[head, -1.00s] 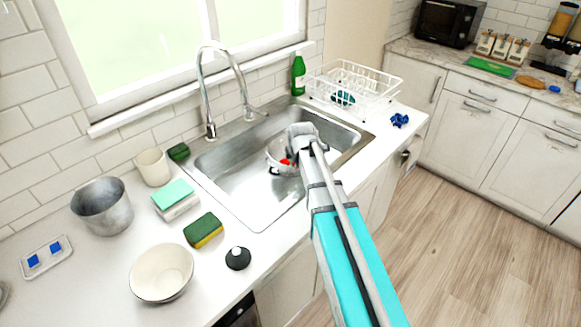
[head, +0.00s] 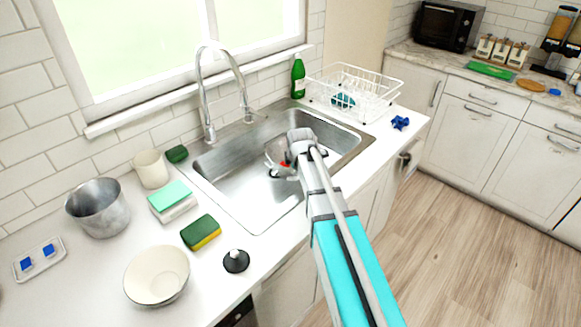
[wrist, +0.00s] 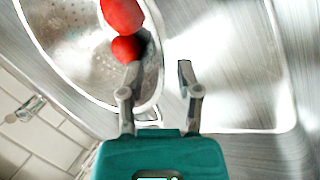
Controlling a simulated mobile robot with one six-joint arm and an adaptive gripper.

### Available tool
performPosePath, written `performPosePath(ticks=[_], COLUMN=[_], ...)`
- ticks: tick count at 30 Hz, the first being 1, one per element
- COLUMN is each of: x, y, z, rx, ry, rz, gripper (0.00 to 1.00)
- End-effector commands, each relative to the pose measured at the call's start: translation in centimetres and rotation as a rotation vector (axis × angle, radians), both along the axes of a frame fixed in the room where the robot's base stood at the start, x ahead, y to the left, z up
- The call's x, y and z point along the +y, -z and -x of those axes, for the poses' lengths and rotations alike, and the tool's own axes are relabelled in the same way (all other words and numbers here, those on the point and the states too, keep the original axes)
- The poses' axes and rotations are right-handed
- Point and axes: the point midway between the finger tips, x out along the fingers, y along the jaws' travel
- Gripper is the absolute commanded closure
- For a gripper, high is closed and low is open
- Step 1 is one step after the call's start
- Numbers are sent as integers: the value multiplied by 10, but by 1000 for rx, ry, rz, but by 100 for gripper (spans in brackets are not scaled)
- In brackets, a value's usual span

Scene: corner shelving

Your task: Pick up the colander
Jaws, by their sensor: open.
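The colander (wrist: 75,52) is a metal bowl with small holes and holds red round items (wrist: 123,18). In the head view the colander (head: 271,153) sits in the sink, mostly hidden behind my arm. My gripper (wrist: 156,80) is open. In the wrist view its left finger overlaps the colander's rim and the right finger is outside the bowl, so the rim wall lies near or between the fingers. I cannot tell whether they touch it. In the head view the fingertips are hard to make out.
The steel sink (head: 235,190) has a tall faucet (head: 207,95) at its back. A white dish rack (head: 375,82) and green bottle (head: 298,78) stand beyond it. A sponge (head: 201,232), black stopper (head: 236,261), white bowl (head: 157,275) and metal pot (head: 98,208) are on the left counter.

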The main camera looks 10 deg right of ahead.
Motion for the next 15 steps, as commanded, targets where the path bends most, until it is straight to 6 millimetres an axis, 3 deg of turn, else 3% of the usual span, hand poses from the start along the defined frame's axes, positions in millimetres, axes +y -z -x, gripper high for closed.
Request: performPosePath(ticks=[15], x=[0], y=[38], z=[-19], rx=[0], ry=[0], rz=[0], gripper=[56])
